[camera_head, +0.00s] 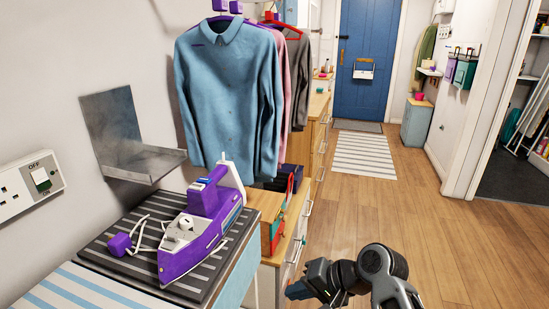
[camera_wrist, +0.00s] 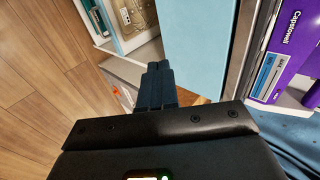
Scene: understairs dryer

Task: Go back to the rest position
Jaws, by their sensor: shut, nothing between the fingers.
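My gripper (camera_head: 299,290) is at the lower middle of the head view, to the right of the ironing surface and in front of the wooden drawer unit. In the wrist view the fingers of my gripper (camera_wrist: 157,72) are together, with nothing between them. My dark arm comes in from the bottom edge of the head view. A purple iron (camera_head: 203,232) rests on a dark striped mat (camera_head: 108,262) to the left of my gripper, apart from it.
The blue-striped ironing board (camera_head: 60,290) fills the lower left. A wooden-topped drawer unit (camera_head: 297,225) runs along the wall beneath hanging clothes (camera_head: 225,95). The wooden floor (camera_head: 400,225) is clear towards the striped rug (camera_head: 363,155) and blue door (camera_head: 370,45).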

